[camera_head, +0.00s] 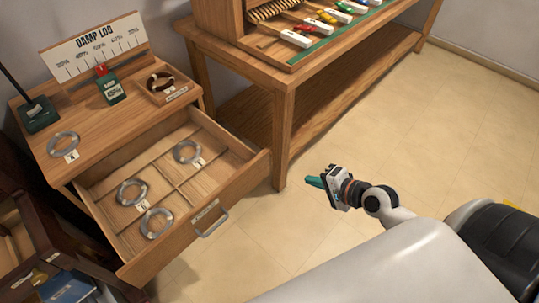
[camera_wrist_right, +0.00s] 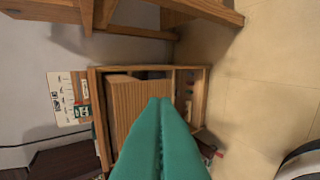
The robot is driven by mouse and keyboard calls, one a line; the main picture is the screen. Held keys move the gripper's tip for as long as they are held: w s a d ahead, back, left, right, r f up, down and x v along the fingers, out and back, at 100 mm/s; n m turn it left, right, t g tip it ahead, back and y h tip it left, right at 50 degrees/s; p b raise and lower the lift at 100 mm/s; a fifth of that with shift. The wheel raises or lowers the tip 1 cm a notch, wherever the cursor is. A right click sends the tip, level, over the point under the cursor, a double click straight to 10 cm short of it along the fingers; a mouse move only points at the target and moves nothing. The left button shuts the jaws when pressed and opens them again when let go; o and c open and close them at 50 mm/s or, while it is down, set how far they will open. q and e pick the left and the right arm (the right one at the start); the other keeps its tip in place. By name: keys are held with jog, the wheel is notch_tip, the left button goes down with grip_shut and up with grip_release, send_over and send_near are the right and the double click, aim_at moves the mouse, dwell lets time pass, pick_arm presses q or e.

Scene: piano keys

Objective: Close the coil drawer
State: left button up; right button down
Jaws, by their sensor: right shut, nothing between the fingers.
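The wooden coil drawer (camera_head: 168,254) is pulled well out of the small cabinet (camera_head: 112,128). Inside, thin dividers make compartments that hold metal coils: one at the back right (camera_head: 187,151), one at the left (camera_head: 132,192) and one near the front (camera_head: 157,223). A metal handle (camera_head: 212,223) and a label are on the drawer front. My right gripper (camera_head: 311,181) is to the right of the drawer, apart from it, with its teal fingers shut and empty. The shut fingers (camera_wrist_right: 160,105) also fill the lower middle of the right wrist view. My left gripper is not in view.
On the cabinet stand a damp log board (camera_head: 95,46), a coil (camera_head: 64,144), a green card stand (camera_head: 111,89) and a small tray (camera_head: 168,86). A wooden workbench (camera_head: 284,100) stands behind at right. Dark open furniture (camera_head: 28,240) is at left. Floor around my right gripper is clear.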

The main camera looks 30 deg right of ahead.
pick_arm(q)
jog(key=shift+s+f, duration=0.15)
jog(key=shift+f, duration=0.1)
pick_arm(e)
jog(key=w+r+x, duration=0.1)
jog(key=r+x, duration=0.1)
jog(key=x, duration=1.1)
jog(key=shift+a+r, duration=0.3)
jog(key=shift+a, duration=0.05)
jog(key=shift+w, duration=0.25)
